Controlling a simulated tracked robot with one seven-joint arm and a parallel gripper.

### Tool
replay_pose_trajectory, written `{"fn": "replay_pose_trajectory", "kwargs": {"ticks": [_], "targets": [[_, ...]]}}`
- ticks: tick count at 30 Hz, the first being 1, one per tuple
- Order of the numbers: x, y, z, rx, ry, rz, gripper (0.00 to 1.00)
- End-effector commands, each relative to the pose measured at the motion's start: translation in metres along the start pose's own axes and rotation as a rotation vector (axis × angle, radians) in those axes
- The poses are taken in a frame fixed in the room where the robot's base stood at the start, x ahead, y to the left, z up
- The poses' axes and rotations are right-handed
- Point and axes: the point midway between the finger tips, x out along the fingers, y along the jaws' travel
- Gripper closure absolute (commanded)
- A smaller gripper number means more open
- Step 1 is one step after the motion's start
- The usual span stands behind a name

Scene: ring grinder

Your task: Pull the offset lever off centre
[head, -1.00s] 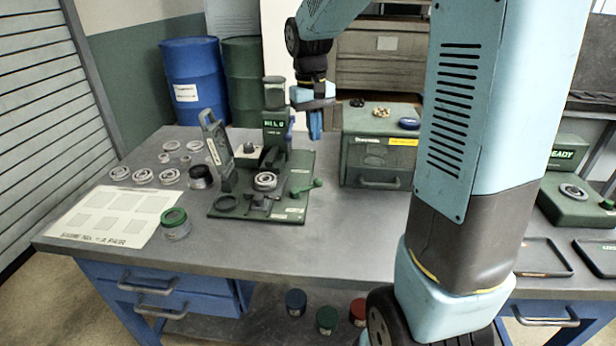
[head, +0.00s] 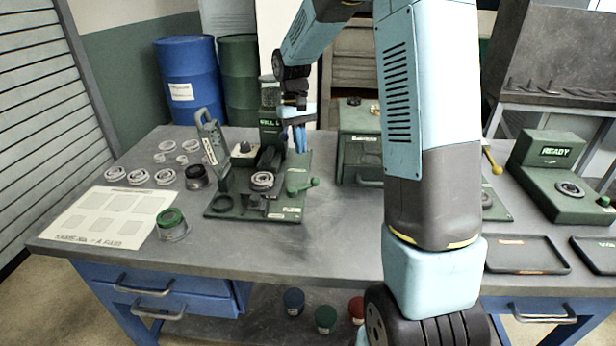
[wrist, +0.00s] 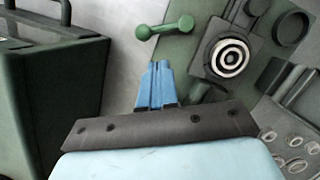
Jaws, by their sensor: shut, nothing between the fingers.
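The green ring grinder (head: 235,207) sits on the bench on a flat base plate, with a ring on its round seat (head: 262,181). A green lever with a ball end (head: 303,187) lies across its right side; no label naming it offset can be read. In the wrist view the lever (wrist: 165,28) lies beyond the fingertips, apart from them. My gripper (head: 300,141) points down above the right rear of the grinder, behind the lever. Its blue fingers (wrist: 161,66) are shut together and empty.
A green case (head: 358,150) stands right of the grinder. A digital display column rises behind the grinder. A green-lidded jar (head: 172,224) and loose rings (head: 138,177) lie to the left. My arm hides part of the bench to the right; the front middle of the bench is clear.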

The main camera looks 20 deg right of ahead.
Motion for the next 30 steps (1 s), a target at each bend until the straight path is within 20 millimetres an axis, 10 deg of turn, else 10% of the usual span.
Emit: {"fn": "replay_pose_trajectory", "kwargs": {"ticks": [30], "targets": [[0.1,-0.001,0.0,-0.001,0.0,0.0,1.0]]}}
